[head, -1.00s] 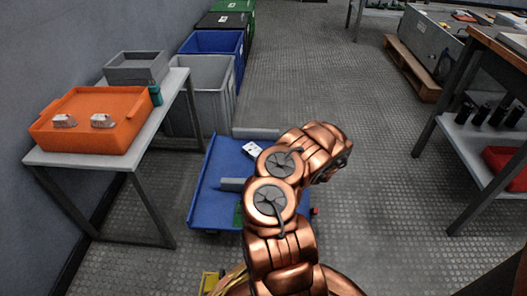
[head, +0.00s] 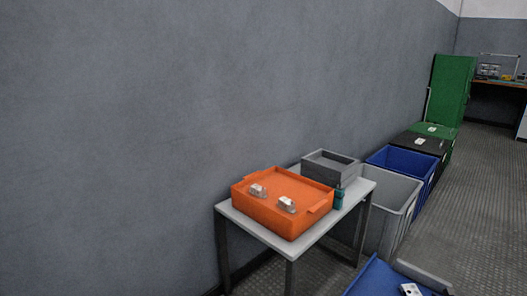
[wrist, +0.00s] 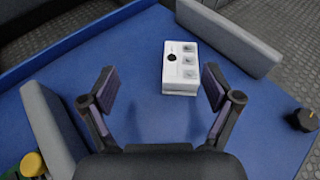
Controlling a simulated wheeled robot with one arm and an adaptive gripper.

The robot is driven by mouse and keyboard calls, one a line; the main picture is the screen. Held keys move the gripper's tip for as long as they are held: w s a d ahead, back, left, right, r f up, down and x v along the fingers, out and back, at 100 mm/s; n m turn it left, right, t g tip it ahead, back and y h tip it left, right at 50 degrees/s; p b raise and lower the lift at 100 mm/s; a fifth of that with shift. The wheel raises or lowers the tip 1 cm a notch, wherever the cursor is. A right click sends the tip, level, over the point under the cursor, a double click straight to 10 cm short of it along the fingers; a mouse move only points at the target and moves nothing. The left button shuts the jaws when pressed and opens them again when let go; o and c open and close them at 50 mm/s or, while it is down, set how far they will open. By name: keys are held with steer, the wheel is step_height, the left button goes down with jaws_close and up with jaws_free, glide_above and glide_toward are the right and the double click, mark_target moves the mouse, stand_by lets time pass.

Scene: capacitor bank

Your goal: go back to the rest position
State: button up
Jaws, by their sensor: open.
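My gripper (wrist: 160,98) shows in the wrist view with its two dark fingers spread apart and nothing between them. It is above a blue surface (wrist: 135,120). A white box (wrist: 181,68) with a black round spot and several grey marks lies on that surface, ahead of the fingers and a little to the right. In the head view the white box (head: 411,289) shows at the bottom edge on the blue cart (head: 380,280). My arm and gripper are out of the head view.
An orange tray (head: 290,222) with two small pale parts and a grey crate (head: 330,167) stand on a table (head: 234,214). Grey (head: 395,196), blue (head: 404,163) and black bins line the wall. Grey bars (wrist: 228,38) edge the blue surface. Floor on the right is clear.

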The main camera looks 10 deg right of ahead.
steer(key=w+a+r+n+y+p, duration=0.4)
steer(key=w+a+r+n+y, duration=0.15)
steer(key=a+r, duration=0.75)
steer(key=w+a+r+n+y+p, duration=0.4)
steer(key=w+a+r+n+p, duration=0.15)
steer(key=a+r, duration=0.75)
steer(key=s+a+r+n+g+y+p, duration=0.2)
steer(key=s+a+r+n+g+p, duration=0.25)
steer(key=a+r, duration=0.65)
steer(key=s+a+r+n+g+y+p, duration=0.25)
steer(key=a+r+n+g+p, duration=0.2)
steer(key=a+r, duration=0.65)
steer(key=s+a+r+n+g+h+p, duration=0.25)
steer(key=s+a+r+n+p, duration=0.3)
steer(key=s+r, duration=0.35)
steer(key=s+a+r+n+g+h+p, duration=0.2)
steer(key=s+a+r+n+g+p, duration=0.3)
steer(key=s, duration=0.7)
steer(key=s+d+r+n+h+p, duration=0.2)
steer(key=s+d+r+h+p, duration=0.2)
steer(key=s, duration=0.5)
steer(key=s+d+r+n+h+p, duration=0.3)
steer(key=s+d+r+h+p, duration=0.2)
steer(key=s+d+r+p, duration=0.3)
steer(key=shift+s+d+r+n+t+p, duration=0.15)
steer(key=shift+s+d+n+t+p, duration=0.3)
steer(key=shift+p, duration=0.6)
